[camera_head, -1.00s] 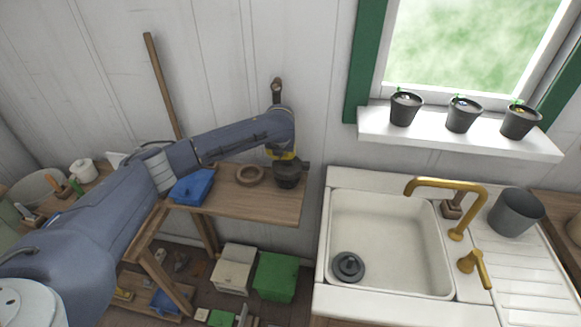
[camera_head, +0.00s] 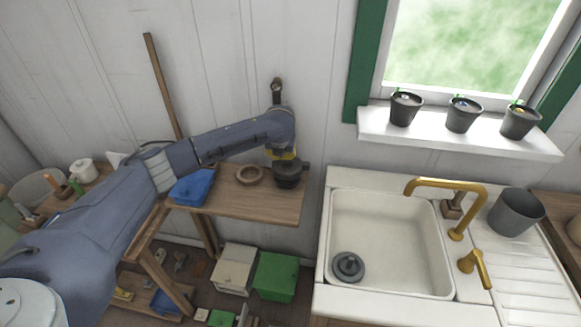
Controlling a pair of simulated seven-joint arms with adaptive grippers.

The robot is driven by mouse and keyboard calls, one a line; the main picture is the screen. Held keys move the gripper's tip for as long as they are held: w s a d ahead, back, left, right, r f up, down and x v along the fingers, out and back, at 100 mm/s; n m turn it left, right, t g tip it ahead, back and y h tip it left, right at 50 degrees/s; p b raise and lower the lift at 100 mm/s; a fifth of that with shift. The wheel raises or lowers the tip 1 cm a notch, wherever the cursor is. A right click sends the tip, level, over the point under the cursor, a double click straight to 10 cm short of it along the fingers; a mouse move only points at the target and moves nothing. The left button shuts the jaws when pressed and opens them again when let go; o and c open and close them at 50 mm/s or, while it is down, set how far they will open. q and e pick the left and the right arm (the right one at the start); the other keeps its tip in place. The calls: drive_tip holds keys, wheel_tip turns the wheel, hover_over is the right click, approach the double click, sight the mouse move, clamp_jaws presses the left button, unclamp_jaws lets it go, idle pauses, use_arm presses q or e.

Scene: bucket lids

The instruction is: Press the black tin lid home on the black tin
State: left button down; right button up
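The black tin (camera_head: 288,181) stands on the wooden bench near its right end, close to the wall. My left arm reaches in from the left, and its gripper (camera_head: 291,166) is right at the top of the tin. The dark gripper and the dark tin blend together there. I cannot make out the black tin lid separately, nor whether the fingers are open or shut. My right gripper is not in view.
A wooden ring (camera_head: 250,175) and a blue box (camera_head: 192,187) are left of the tin on the bench (camera_head: 262,206). A sink (camera_head: 385,235) with a brass tap (camera_head: 447,190) stands to the right. Green and white boxes sit below the bench.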

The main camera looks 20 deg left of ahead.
use_arm(q)
drive_tip(key=shift+s+d+f, duration=0.1)
drive_tip(key=shift+s+f, duration=0.35)
drive_tip(key=shift+f, duration=0.25)
drive_tip(key=shift+w+r, duration=0.1)
drive_tip(key=shift+r, duration=0.7)
wheel_tip(320, 180, up, 3)
drive_tip(key=shift+f, duration=0.15)
drive_tip(key=shift+r, duration=0.25)
drive_tip(key=shift+w, duration=0.1)
